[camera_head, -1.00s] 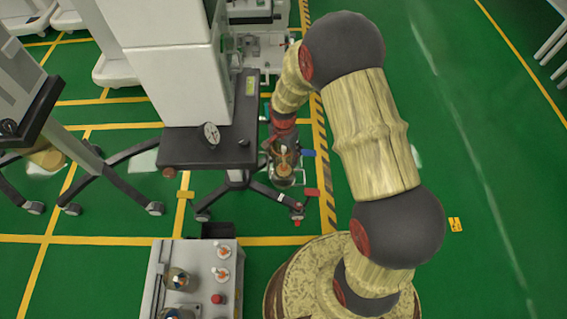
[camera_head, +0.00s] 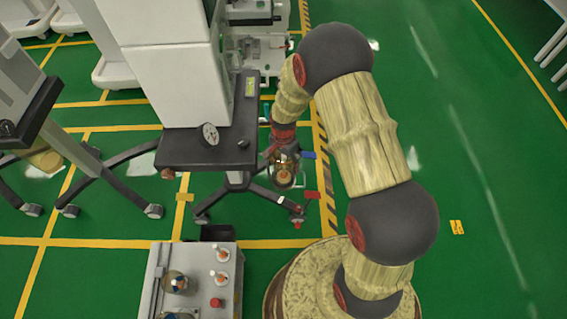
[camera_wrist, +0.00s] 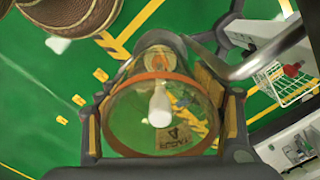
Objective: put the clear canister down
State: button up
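The clear canister (camera_head: 284,178) hangs below my gripper (camera_head: 284,155) in the head view, beside the right edge of the dark cart shelf. In the wrist view the clear canister (camera_wrist: 150,118) fills the middle, with an orange rim towards the camera and a white piece inside. The fingers of my gripper (camera_wrist: 162,95) stand on both sides of it and appear closed around it. The green floor shows through its clear wall. I cannot tell its exact height above the floor.
The black cart shelf (camera_head: 190,150) carries a gauge (camera_head: 210,133); its wheeled legs (camera_head: 270,195) spread below the canister. A low grey unit (camera_head: 228,290) with clear jars and white-topped knobs stands at the front. Open green floor (camera_head: 470,130) lies to the right.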

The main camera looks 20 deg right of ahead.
jog(key=shift+o, duration=0.9)
notch_tip(320, 180, up, 12)
jog(key=p, duration=0.4)
jog(key=s+r+n+t, duration=0.1)
jog(key=s+r+n, duration=0.15)
jog(key=r, duration=0.75)
jog(key=s+r+n+t, duration=0.1)
jog(key=s+r+n, duration=0.15)
jog(key=r, duration=0.85)
jog(key=s+r+n+t, duration=0.1)
jog(key=s+r+n, duration=0.2)
jog(key=s+r, duration=0.3)
jog(key=s+r+n+t, duration=0.2)
jog(key=s+r, duration=0.4)
jog(key=s, duration=0.5)
jog(key=shift+s+r+n+t, duration=0.2)
jog(key=shift+n+t, duration=0.1)
jog(key=shift+n, duration=0.5)
jog(key=shift+w, duration=0.1)
jog(key=shift+c, duration=0.5)
